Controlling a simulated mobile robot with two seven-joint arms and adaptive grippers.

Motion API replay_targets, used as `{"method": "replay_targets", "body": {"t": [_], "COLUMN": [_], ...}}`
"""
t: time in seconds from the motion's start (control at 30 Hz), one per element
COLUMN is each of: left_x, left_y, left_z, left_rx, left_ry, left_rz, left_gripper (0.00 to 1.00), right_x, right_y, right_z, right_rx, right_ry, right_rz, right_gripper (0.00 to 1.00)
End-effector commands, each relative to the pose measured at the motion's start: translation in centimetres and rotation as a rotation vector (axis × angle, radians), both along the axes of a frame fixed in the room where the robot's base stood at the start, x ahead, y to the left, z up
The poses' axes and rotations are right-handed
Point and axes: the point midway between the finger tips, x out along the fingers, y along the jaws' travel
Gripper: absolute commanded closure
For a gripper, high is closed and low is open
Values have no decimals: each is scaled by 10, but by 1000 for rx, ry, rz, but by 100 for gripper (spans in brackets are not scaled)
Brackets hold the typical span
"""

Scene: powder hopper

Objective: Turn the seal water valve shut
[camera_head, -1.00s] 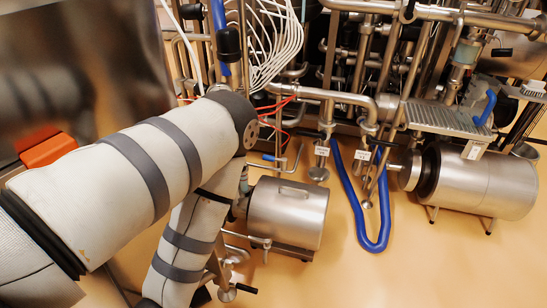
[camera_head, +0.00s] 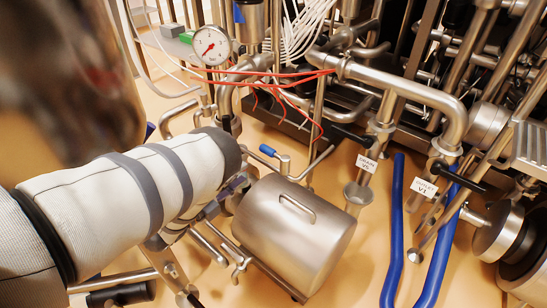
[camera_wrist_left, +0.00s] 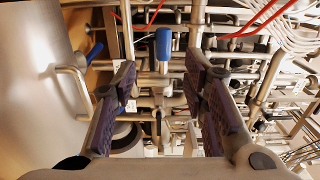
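A small valve with a blue handle (camera_head: 267,150) sits on thin steel pipework behind the steel cylinder; no label on it is readable. My left gripper (camera_head: 236,185) is at the cylinder's left end, left of and below this handle in the head view, partly hidden by its own arm. In the left wrist view the gripper (camera_wrist_left: 163,82) is open, with nothing between its pads. A blue handle (camera_wrist_left: 163,45) stands upright beyond the gap; a second blue piece (camera_wrist_left: 95,50) shows behind the left finger. I cannot tell which matches the head view. My right gripper is not in view.
The steel cylinder (camera_head: 290,240) with a top handle stands close beside my gripper. A pressure gauge (camera_head: 210,45), red cables (camera_head: 300,75) and dense pipes lie behind. Black-handled valves labelled drain V2 (camera_head: 366,163) and outlet V1 (camera_head: 424,187) and blue hoses (camera_head: 393,230) are right.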

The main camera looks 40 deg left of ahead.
Motion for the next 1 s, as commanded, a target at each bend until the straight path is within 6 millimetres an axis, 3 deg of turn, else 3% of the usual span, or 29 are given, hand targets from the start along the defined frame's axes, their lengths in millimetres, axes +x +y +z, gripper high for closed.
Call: {"method": "replay_targets", "body": {"t": [0.4,0.5,0.63,0.87,1.0], "left_x": [93,108,119,120,120], "left_y": [-9,-10,-10,-11,-11], "left_z": [3,3,4,5,5], "left_rx": [3,3,2,2,2], "left_ry": [-13,-11,-10,-10,-9], "left_rz": [-7,-6,-5,-5,-5], "left_gripper": [60,60,60,60,88], "right_x": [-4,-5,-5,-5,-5], "right_y": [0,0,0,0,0], "right_z": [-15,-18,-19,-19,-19], "right_rx": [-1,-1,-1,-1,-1], "right_ry": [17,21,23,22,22], "right_rz": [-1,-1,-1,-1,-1], "right_gripper": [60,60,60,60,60]}}
